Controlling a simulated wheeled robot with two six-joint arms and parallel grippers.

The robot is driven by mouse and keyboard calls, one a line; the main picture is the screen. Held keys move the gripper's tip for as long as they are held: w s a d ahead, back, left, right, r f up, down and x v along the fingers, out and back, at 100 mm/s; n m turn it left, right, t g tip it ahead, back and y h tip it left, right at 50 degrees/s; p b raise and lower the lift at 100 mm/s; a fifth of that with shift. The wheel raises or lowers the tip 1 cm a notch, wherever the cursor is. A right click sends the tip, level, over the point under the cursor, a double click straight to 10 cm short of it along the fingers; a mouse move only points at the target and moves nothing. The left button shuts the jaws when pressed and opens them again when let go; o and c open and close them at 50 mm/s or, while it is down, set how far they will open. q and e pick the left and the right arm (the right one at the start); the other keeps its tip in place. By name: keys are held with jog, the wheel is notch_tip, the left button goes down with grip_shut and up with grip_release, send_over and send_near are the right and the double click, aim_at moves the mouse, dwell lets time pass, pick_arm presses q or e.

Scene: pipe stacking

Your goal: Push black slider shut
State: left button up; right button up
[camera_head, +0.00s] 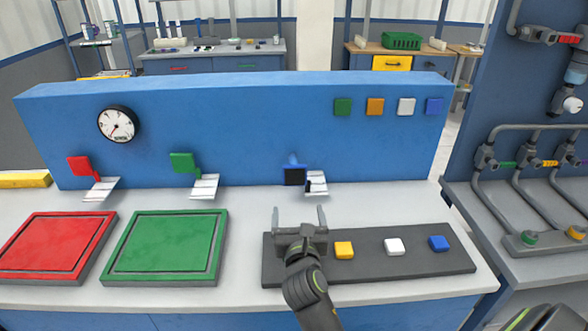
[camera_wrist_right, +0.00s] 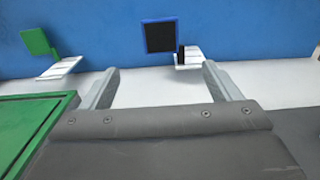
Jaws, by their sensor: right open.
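The black slider is a square black plate (camera_head: 295,176) on the front of the blue wall panel, above a white slotted bracket (camera_head: 317,183). The plate also shows in the right wrist view (camera_wrist_right: 160,37), with the bracket (camera_wrist_right: 190,56) at its lower right. My right gripper (camera_head: 299,213) is open and empty, its two fingers pointing at the panel. It is in front of and slightly below the black plate, apart from it. In the right wrist view the plate appears between the fingertips (camera_wrist_right: 161,70), farther off. My left gripper is not in view.
Red (camera_head: 79,165) and green (camera_head: 182,162) sliders with brackets are to the left. Red (camera_head: 50,245) and green (camera_head: 165,245) trays lie on the left counter. A dark strip with yellow, white and blue blocks (camera_head: 367,268) is on the right. Grey pipes (camera_head: 535,128) stand at far right.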

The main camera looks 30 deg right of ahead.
send_near(295, 175)
jog(key=b+x, duration=0.1)
jog(key=x, duration=0.8)
jog(key=shift+w+d, duration=0.1)
jog(key=shift+w, duration=0.25)
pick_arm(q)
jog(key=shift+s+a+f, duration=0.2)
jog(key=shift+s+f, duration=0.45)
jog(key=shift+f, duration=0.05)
pick_arm(e)
jog(key=shift+w+d, duration=0.25)
jog(key=shift+w, duration=0.2)
jog(key=shift+c, duration=0.3)
jog(key=c, duration=1.3)
jog(key=shift+b+x, duration=0.6)
jog(key=shift+x, duration=1.5)
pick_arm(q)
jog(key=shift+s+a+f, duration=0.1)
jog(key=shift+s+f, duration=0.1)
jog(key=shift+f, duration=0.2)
